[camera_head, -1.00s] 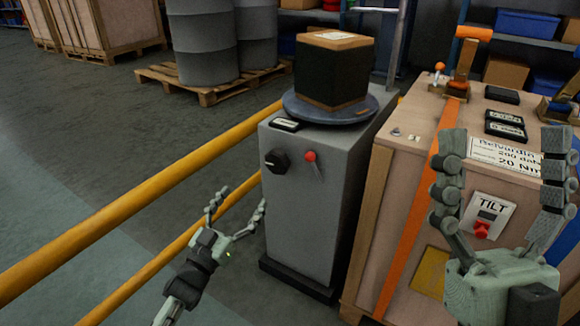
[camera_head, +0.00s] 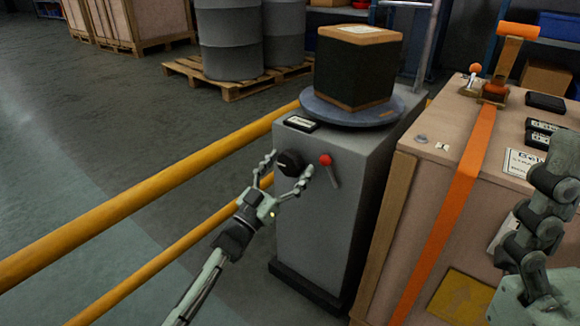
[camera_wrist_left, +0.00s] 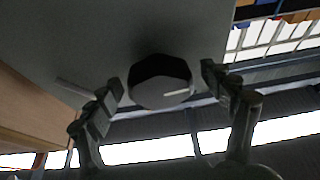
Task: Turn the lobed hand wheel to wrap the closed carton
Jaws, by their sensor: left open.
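The lobed hand wheel (camera_head: 290,163) is a black knob with a pale mark on the front of a grey machine cabinet (camera_head: 318,225). It also shows in the left wrist view (camera_wrist_left: 160,82). My left gripper (camera_head: 287,172) is open, with one finger on each side of the wheel; I cannot tell if they touch it. The closed carton (camera_head: 355,75), dark-sided with a tan top, sits on a round turntable (camera_head: 385,112) on the cabinet. My right gripper (camera_head: 540,235) is partly cut off at the right edge, with its opening not visible.
A red-knobbed lever (camera_head: 327,162) is just right of the wheel. Yellow rails (camera_head: 150,187) run along the left of the cabinet. A large strapped wooden crate (camera_head: 425,185) stands close on the right. Grey drums (camera_head: 228,45) stand on a pallet behind.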

